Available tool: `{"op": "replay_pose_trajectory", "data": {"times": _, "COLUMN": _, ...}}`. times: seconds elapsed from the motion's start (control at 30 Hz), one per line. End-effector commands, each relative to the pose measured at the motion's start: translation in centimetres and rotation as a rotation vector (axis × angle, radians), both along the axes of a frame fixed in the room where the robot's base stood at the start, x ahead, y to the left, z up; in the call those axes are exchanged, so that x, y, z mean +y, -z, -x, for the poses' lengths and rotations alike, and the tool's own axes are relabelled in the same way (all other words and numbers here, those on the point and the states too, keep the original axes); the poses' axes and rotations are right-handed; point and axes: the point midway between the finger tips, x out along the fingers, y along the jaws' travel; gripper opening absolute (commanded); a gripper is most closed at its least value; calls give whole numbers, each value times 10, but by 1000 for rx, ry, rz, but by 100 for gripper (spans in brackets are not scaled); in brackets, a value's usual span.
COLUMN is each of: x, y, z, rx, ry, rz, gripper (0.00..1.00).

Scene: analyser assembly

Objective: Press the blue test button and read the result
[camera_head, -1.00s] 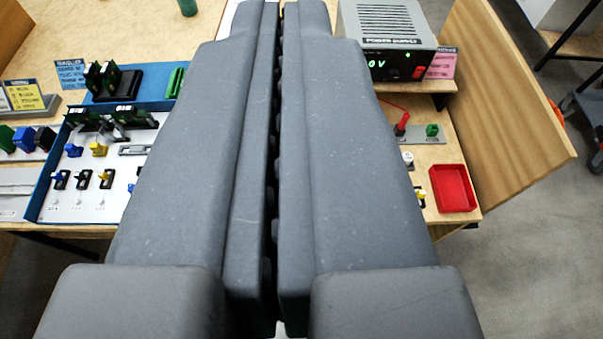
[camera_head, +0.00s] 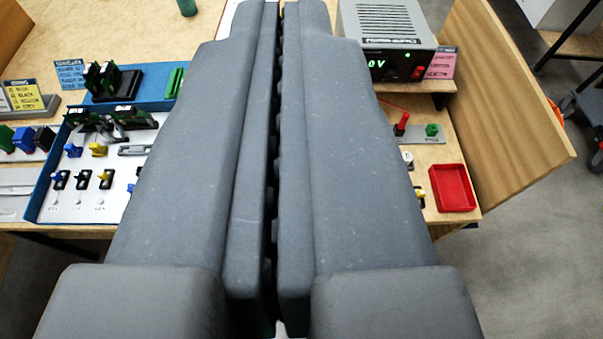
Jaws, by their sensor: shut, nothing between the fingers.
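My gripper (camera_head: 278,8) fills the middle of the view, its two long grey fingers side by side with only a thin dark gap between them. It is shut and empty, reaching out over the bench. No blue button labelled as the test button can be made out; the fingers hide the middle of the bench. A grey power supply (camera_head: 388,25) stands beyond the fingers at the right. Its green display (camera_head: 377,64) shows digits ending in "0V", partly covered by my right finger.
A red tray (camera_head: 453,188) and a red upright piece (camera_head: 402,122) are at right. A wooden side wall (camera_head: 500,85) rises beyond.

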Motion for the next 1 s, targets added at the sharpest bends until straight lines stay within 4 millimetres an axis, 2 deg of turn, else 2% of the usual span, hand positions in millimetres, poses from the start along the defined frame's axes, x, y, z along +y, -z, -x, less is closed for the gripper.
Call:
{"op": "replay_pose_trajectory", "data": {"times": 0.37, "x": 0, "y": 0, "z": -1, "rx": 1, "ry": -1, "rz": -1, "gripper": 0}}
{"op": "replay_pose_trajectory", "data": {"times": 0.47, "x": 0, "y": 6, "z": -9, "rx": 8, "ry": -2, "rz": -13, "gripper": 0}}
{"op": "replay_pose_trajectory", "data": {"times": 0.53, "x": 0, "y": 16, "z": -21, "rx": 18, "ry": -5, "rz": -30, "gripper": 0}}
{"op": "replay_pose_trajectory", "data": {"times": 0.77, "x": -2, "y": 77, "z": -86, "rx": 76, "ry": -14, "rz": -141, "gripper": 0}}
{"op": "replay_pose_trajectory", "data": {"times": 1.0, "x": -4, "y": 156, "z": -149, "rx": 141, "ry": -2, "rz": -274, "gripper": 0}}
